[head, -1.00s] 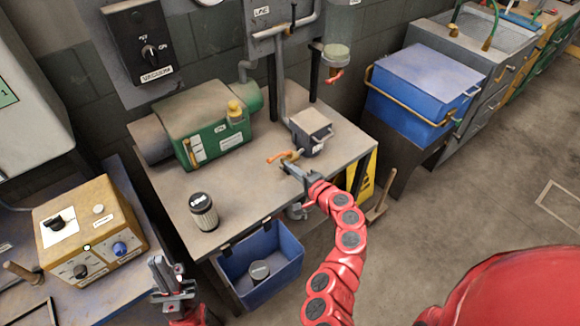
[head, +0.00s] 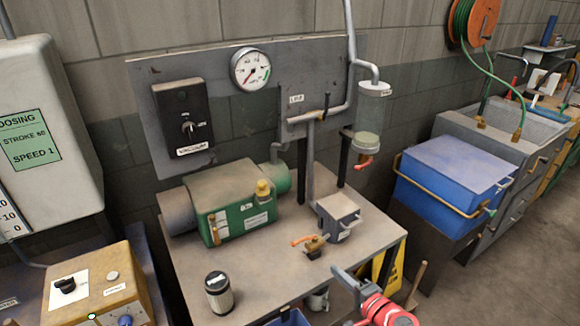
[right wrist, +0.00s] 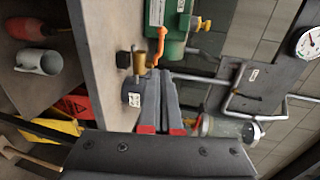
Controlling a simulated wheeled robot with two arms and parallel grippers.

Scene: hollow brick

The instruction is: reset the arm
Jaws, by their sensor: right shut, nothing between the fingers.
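My right gripper (head: 340,272) is at the front right edge of the grey bench in the head view, at the end of my red arm. It is shut and empty, apart from the orange-handled brass valve (head: 315,244) behind it. In the right wrist view its grey fingers (right wrist: 166,74) lie together, with the brass valve (right wrist: 138,62) beyond them to the left. My left gripper does not show in either view.
The bench (head: 270,268) holds a green pump (head: 232,205), a small grey box (head: 338,214) and a black-capped canister (head: 218,292). A control box (head: 97,285) stands at left. A blue bin (head: 453,180) stands at right. Floor at far right is clear.

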